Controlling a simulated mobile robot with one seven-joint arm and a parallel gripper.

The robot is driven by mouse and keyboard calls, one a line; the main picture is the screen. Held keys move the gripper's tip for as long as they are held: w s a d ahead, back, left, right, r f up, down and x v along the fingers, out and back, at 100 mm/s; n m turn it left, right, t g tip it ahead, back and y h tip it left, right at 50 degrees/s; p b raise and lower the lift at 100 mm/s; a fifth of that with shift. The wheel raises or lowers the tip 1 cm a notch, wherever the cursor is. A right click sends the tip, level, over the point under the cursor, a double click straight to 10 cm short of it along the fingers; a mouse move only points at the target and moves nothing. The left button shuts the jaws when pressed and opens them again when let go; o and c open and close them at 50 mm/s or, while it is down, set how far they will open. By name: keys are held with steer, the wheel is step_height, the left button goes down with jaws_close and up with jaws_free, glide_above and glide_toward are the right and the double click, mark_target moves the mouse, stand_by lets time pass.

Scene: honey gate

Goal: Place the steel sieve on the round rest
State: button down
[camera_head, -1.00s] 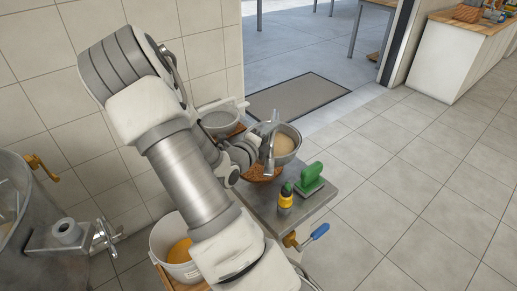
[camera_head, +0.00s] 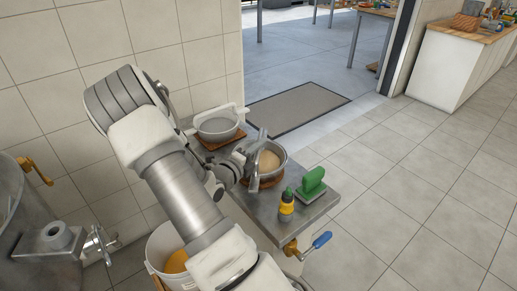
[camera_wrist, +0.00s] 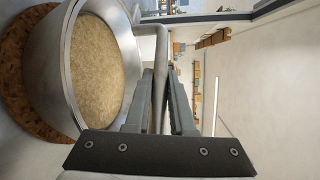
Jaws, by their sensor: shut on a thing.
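The steel sieve (camera_head: 279,156) is a round metal bowl with a tan inside, near the middle of the bench. It also shows at the left of the wrist view (camera_wrist: 62,62). My gripper (camera_head: 259,138) is shut on the sieve's handle, with the handle bar between the fingers (camera_wrist: 160,85). The round rest (camera_head: 258,185) is a brown cork-like disc under the bowl, partly hidden by it. In the wrist view its edge (camera_wrist: 14,75) curves around the bowl's base. The sieve looks about level and very low over the rest; I cannot tell whether they touch.
A pale grey sieve-like bowl (camera_head: 217,127) stands on a brown square board (camera_head: 212,143) behind left. A white bucket (camera_head: 158,259) is below left.

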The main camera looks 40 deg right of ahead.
steer(key=c, duration=0.8)
jaws_free()
steer(key=shift+f, duration=0.1)
steer(key=shift+o, duration=0.2)
steer(key=shift+r, duration=0.2)
steer(key=p+v, duration=0.3)
steer(key=v, duration=0.9)
steer(key=s+a+r+m+g+y, duration=0.3)
steer(key=s+r+m+y, duration=0.15)
steer(key=m, duration=0.65)
steer(key=s+a+r+m+g+y, duration=0.35)
steer(key=s+m, duration=0.25)
steer(key=m, duration=0.4)
steer(key=s+a+r+m+t+y, duration=0.2)
steer(key=a+r+m+t+y, duration=0.2)
steer(key=a+m, duration=0.3)
steer(key=s+a+r+m+t+y, duration=0.2)
steer(key=a+r+m+t+y, duration=0.2)
steer(key=a+r+m, duration=0.3)
steer(key=a+m, duration=0.1)
steer(key=a, duration=0.1)
steer(key=shift+a+r+y, duration=0.3)
steer(key=shift+a, duration=0.05)
